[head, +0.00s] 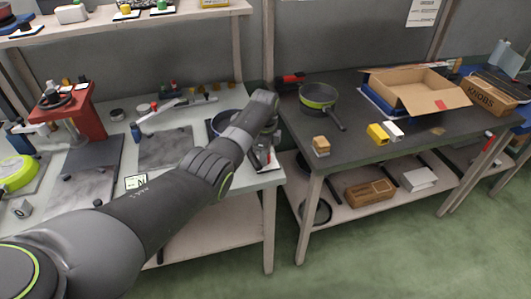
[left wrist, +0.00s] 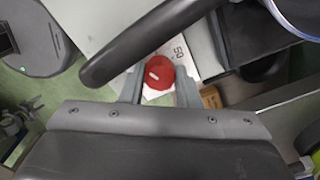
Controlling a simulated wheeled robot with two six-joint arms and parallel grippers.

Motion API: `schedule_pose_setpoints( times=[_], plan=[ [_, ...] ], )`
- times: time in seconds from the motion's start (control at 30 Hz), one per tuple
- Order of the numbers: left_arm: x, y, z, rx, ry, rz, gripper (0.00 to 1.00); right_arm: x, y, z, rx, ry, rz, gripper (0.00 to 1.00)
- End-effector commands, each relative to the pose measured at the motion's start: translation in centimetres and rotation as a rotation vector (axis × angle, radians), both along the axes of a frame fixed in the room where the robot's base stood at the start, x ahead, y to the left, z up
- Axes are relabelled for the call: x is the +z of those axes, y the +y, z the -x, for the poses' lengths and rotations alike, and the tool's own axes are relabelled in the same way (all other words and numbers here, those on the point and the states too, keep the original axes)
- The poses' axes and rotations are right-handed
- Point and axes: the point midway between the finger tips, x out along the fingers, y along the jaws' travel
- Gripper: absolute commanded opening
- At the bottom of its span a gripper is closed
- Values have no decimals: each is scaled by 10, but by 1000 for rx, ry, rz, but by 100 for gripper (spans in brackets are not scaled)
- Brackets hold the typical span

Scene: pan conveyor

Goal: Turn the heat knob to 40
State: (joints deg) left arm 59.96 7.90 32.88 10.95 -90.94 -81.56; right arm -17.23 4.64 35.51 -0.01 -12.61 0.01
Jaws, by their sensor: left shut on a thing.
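The heat knob (left wrist: 160,70) is red with a short white mark and shows in the left wrist view, on a pale plate (left wrist: 190,66) printed with "50". My left gripper (left wrist: 158,88) is shut on the knob, with one finger on each side. I cannot read exactly which number the mark points to. In the head view my left gripper (head: 264,150) is at the right end of the left bench, mostly behind my own arm. The knob is hard to make out there. My right gripper is not in view.
A dark curved bar (left wrist: 140,42) crosses the left wrist view close to the knob. A dark blue pan (head: 229,122) sits behind my arm on the left bench. The right bench holds a green-banded pan (head: 318,97), an open cardboard box (head: 445,97) and a yellow block (head: 378,134).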

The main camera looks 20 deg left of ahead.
Motion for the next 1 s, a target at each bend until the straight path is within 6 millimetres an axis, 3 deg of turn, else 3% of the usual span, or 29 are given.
schedule_pose_setpoints(
  times=[0.17, 0.2, 0.33, 0.77, 1.0],
  plan=[
    [1, 0, -1, 1, -3, 0, 6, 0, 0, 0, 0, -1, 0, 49],
    [1, 0, -1, 2, -3, 0, 32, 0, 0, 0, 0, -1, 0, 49],
    [1, 0, -1, 2, -3, 0, 49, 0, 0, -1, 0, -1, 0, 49],
    [0, 0, 0, 14, -1, 0, 50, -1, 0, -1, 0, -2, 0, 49],
    [-3, 0, 0, 149, -2, 0, 50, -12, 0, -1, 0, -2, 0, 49]
  ],
)
